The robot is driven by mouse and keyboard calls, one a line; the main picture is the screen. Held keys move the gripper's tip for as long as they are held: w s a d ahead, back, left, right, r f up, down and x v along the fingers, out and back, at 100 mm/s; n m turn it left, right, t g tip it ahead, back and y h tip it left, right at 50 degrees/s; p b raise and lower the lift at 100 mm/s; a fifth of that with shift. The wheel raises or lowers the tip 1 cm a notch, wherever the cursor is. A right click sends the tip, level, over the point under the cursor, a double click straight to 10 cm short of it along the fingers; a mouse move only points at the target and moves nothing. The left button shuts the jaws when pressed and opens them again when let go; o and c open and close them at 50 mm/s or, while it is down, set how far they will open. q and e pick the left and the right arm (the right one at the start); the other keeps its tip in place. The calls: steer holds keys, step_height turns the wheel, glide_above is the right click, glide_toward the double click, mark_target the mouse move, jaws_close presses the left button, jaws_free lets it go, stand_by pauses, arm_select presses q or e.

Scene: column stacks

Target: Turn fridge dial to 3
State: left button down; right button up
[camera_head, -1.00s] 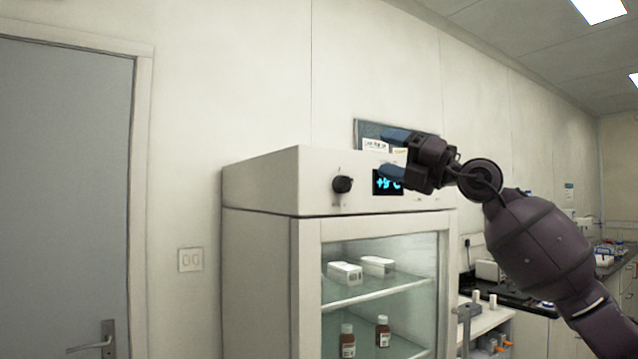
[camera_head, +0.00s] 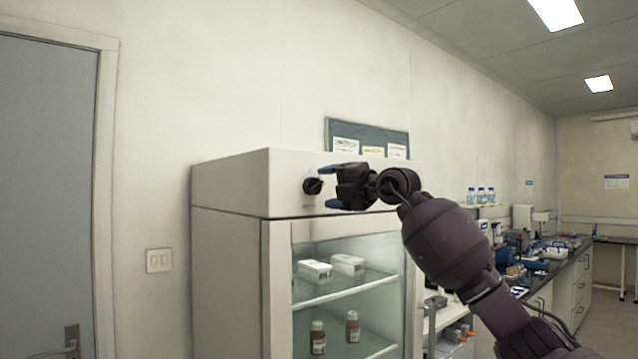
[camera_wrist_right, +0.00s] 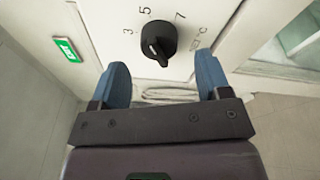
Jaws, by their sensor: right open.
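The black fridge dial (camera_head: 312,186) is on the front upper panel of the white fridge (camera_head: 232,185). In the right wrist view the dial (camera_wrist_right: 159,41) has the numbers 3, 5 and 7 around its top. A pale mark shows on its face, but I cannot tell which number it points to. My right gripper (camera_head: 329,187) is open and empty, just in front of the dial. In the right wrist view its blue fingers (camera_wrist_right: 161,66) are spread to either side below the dial, apart from it. The fridge's display is hidden behind my gripper. My left gripper is out of view.
The fridge's glass door shows white boxes (camera_head: 348,264) and brown bottles (camera_head: 352,327) on shelves. A notice board (camera_head: 366,139) hangs behind the fridge. A grey door (camera_head: 45,200) is at left; a lab bench (camera_head: 570,270) with equipment runs along the right.

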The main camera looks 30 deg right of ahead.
mark_target(320, 187)
steer(key=shift+p+x, duration=0.3)
steer(key=shift+x, duration=1.55)
steer(key=c, duration=0.9)
